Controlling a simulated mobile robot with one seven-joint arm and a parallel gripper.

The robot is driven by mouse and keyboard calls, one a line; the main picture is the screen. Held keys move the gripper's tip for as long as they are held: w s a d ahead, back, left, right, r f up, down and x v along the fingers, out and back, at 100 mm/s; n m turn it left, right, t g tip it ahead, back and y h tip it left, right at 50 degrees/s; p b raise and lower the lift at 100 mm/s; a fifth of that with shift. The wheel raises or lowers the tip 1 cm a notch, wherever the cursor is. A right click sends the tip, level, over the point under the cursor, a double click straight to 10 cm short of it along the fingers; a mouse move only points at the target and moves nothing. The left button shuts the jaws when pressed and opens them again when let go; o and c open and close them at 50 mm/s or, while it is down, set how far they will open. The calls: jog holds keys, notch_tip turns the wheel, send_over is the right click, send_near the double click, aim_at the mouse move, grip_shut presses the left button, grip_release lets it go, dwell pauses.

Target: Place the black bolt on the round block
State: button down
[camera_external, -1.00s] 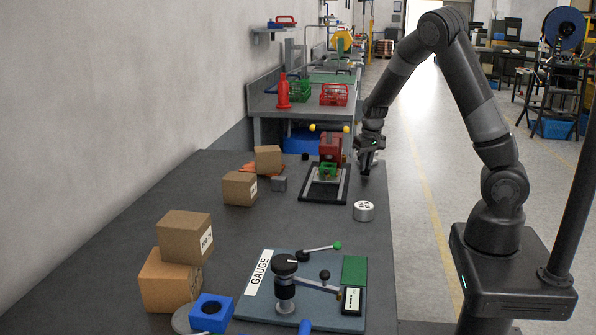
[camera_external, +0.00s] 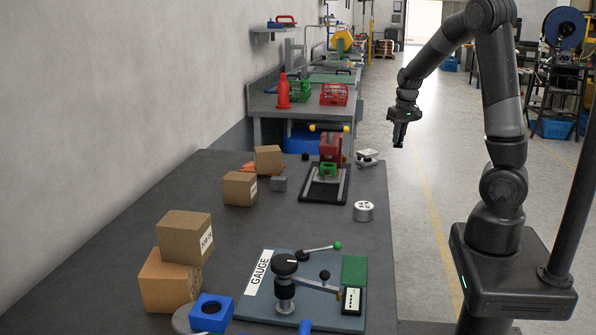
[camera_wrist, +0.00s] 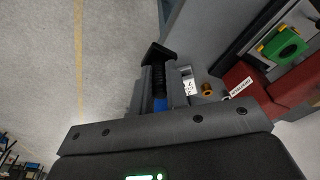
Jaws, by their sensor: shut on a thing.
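My gripper (camera_external: 399,138) hangs in the air past the right edge of the table, over the floor. In the wrist view my gripper (camera_wrist: 164,92) is shut on the black bolt (camera_wrist: 157,66), whose wide dark head and threaded shank show between the fingers. In the external view the bolt cannot be told apart from the dark fingers. The round block (camera_external: 363,211), a short silver cylinder with dark holes in its top, stands near the table's right edge, lower in the picture than my gripper and apart from it.
A pale stand (camera_external: 367,157) is at the table's far right corner. A red press (camera_external: 331,149) with a green part (camera_external: 328,170) stands left of it. A gauge fixture (camera_external: 300,290) fills the near table. Cardboard boxes (camera_external: 185,238) stand left.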

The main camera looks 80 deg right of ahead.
jog(key=w+a+r+n, duration=0.1)
jog(key=w+a+n, duration=0.15)
jog(key=a, duration=0.45)
jog(key=w+a+r+n, duration=0.2)
jog(key=a+n, duration=0.1)
jog(key=a, duration=0.3)
jog(key=n+y, duration=0.1)
jog(key=n, duration=0.4)
send_over(362, 205)
jog(key=shift+t, duration=0.3)
jog(key=f, duration=0.5)
jog(key=shift+s+f, duration=0.3)
jog(key=shift+f, duration=2.1)
jog(key=shift+f, duration=0.15)
jog(key=c, duration=1.4)
grip_release()
